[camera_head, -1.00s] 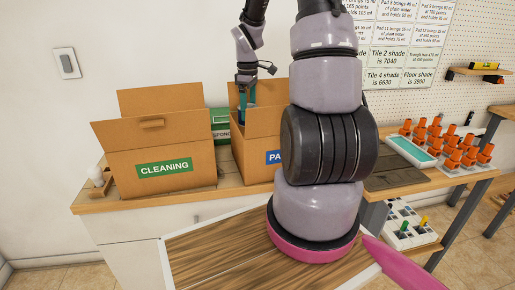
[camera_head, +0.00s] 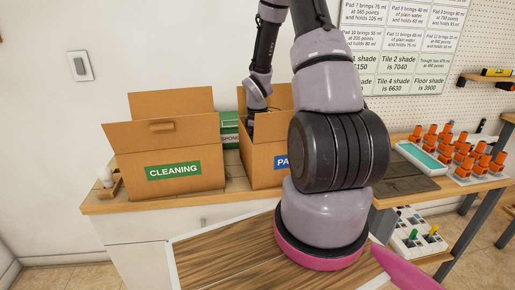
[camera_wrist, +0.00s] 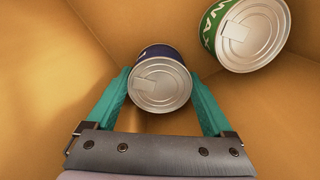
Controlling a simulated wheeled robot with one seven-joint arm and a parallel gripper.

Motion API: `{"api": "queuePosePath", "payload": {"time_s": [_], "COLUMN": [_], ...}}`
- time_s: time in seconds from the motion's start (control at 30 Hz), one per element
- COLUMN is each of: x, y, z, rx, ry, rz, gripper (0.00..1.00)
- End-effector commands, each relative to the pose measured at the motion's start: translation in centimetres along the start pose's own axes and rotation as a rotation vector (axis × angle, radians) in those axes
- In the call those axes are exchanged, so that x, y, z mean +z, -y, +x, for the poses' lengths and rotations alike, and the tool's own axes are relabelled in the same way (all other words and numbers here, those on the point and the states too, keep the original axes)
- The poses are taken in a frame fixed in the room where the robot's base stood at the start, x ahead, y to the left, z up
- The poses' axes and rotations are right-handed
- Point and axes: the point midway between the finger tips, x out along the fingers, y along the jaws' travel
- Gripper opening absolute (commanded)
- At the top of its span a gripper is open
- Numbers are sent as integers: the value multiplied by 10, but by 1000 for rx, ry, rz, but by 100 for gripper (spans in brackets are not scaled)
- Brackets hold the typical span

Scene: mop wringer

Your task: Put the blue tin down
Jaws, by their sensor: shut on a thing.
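In the wrist view my gripper (camera_wrist: 160,100) has its two teal fingers on either side of the blue tin (camera_wrist: 160,83) and is shut on it. The tin's round metal lid faces the camera, and a strip of its dark blue side shows. The gripper and tin are inside a cardboard box, the right-hand box (camera_head: 262,158) with a blue label in the head view. The box wall and my arm hide the gripper and tin there. I cannot tell whether the tin touches the box floor.
A green-labelled tin (camera_wrist: 245,35) stands in the same box, to the upper right of the blue tin. The box walls are close around. A box labelled CLEANING (camera_head: 172,165) stands to the left, with a green box (camera_head: 229,130) behind, on the worktop (camera_head: 150,200).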

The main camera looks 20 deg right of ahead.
Motion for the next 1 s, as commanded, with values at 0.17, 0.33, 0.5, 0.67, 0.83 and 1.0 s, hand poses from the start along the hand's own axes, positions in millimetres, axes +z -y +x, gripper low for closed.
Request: {"api": "queuePosePath", "payload": {"time_s": [0.17,0.33,0.5,0.67,0.83,1.0], "x": [0,0,0,0,0,0], "y": [0,0,0,-1,-2,-1], "z": [2,2,1,-16,-53,-88], "rx": [0,0,0,3,5,4], "ry": [0,0,0,-2,-3,-2], "rz": [0,0,0,2,2,2], "gripper": [18,100,100,100,100,100]}}
